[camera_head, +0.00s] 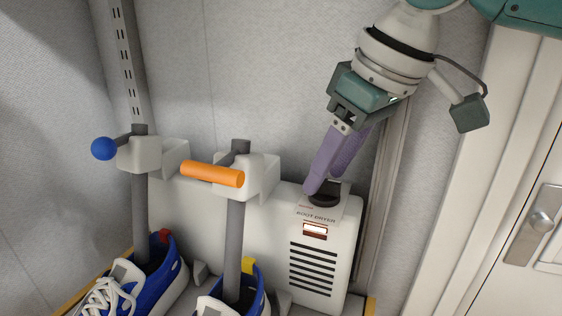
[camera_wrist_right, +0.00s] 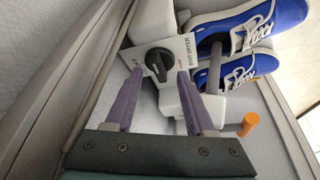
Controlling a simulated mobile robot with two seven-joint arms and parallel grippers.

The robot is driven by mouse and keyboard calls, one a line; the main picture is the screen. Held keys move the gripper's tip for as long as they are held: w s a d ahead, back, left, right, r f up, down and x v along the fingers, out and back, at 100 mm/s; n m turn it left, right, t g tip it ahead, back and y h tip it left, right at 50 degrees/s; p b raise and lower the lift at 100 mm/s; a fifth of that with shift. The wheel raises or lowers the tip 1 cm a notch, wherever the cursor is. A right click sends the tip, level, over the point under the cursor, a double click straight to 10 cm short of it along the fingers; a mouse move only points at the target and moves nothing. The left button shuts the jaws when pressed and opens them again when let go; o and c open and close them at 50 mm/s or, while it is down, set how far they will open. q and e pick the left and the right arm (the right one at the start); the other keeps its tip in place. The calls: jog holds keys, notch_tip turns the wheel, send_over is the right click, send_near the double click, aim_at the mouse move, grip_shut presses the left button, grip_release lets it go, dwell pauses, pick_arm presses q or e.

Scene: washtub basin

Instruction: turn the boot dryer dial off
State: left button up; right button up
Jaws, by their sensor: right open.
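The boot dryer (camera_head: 330,250) is a white box against the wall, with a dark red lit window and black vent slots on its front. Its black dial (camera_head: 325,198) sits on the top near the right end. In the right wrist view the round dial (camera_wrist_right: 158,65) shows on a white printed label. My right gripper (camera_head: 323,182) is open, its two purple fingers pointing down at the dial. In the right wrist view the fingertips (camera_wrist_right: 160,75) lie on either side of the dial; I cannot tell whether they touch it. My left gripper is not in view.
An orange handle (camera_head: 212,174) and a blue ball knob (camera_head: 103,148) stick out from the dryer's posts on the left. Blue and white shoes (camera_head: 150,275) sit below the posts. A door frame (camera_head: 450,180) stands to the right.

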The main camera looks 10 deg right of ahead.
jog(key=shift+f, duration=0.4)
grip_shut()
dwell(0.4)
